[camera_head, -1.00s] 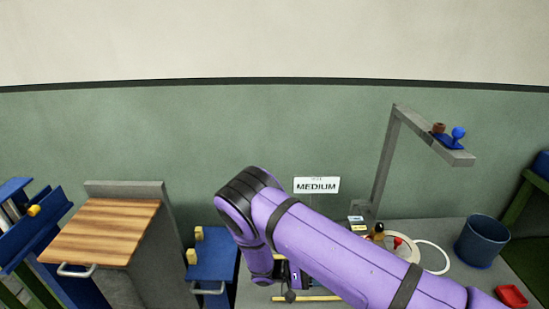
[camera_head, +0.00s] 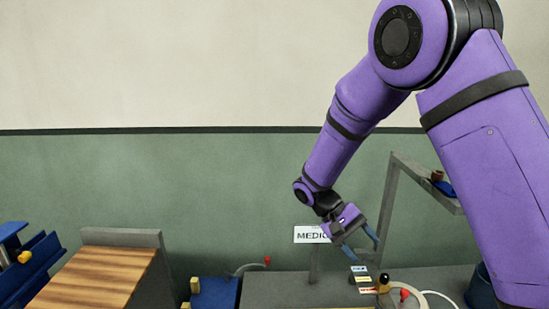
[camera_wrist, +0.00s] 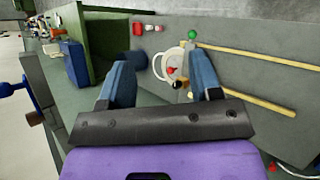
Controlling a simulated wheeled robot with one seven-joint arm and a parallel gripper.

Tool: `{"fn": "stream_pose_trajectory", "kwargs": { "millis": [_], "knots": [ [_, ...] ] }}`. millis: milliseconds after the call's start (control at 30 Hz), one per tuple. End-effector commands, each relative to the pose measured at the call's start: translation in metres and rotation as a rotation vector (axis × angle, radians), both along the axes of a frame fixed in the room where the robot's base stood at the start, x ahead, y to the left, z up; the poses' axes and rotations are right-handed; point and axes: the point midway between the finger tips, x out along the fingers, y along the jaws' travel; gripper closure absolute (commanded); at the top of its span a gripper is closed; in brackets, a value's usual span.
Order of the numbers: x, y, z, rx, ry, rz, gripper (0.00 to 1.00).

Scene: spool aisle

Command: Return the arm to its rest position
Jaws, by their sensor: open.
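My purple arm is raised on the right of the head view, its elbow high and its forearm slanting down to the left. My gripper (camera_head: 362,247) hangs at its end, pointing down and to the right, above the grey worktop (camera_head: 285,288). In the wrist view my gripper (camera_wrist: 163,78) shows two blue fingers wide apart with nothing between them. The fingers look clear of the worktop things.
The grey post (camera_head: 388,205) with its overhanging bar stands just right of my gripper. A MEDIUM sign (camera_head: 308,234) is partly hidden behind it. A wooden board (camera_head: 95,280) and a blue tray (camera_head: 216,293) are at left. A dark blue bucket (camera_head: 480,288) is mostly hidden by my arm.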

Motion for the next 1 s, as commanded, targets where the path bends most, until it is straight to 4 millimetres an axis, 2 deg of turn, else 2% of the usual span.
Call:
{"fn": "stream_pose_trajectory", "kwargs": {
  "millis": [33,100,500,800,1000],
  "knots": [
    [-0.004,-0.006,0.015,0.042,-0.024,-0.011,0.42],
    [-0.010,-0.013,0.033,0.098,-0.052,-0.021,0.42],
    [-0.059,-0.052,0.120,0.384,-0.252,-0.044,0.42],
    [-0.108,-0.076,0.170,0.549,-0.443,-0.026,0.42],
    [-0.145,-0.088,0.194,0.630,-0.583,0.003,0.42]
  ]
}}
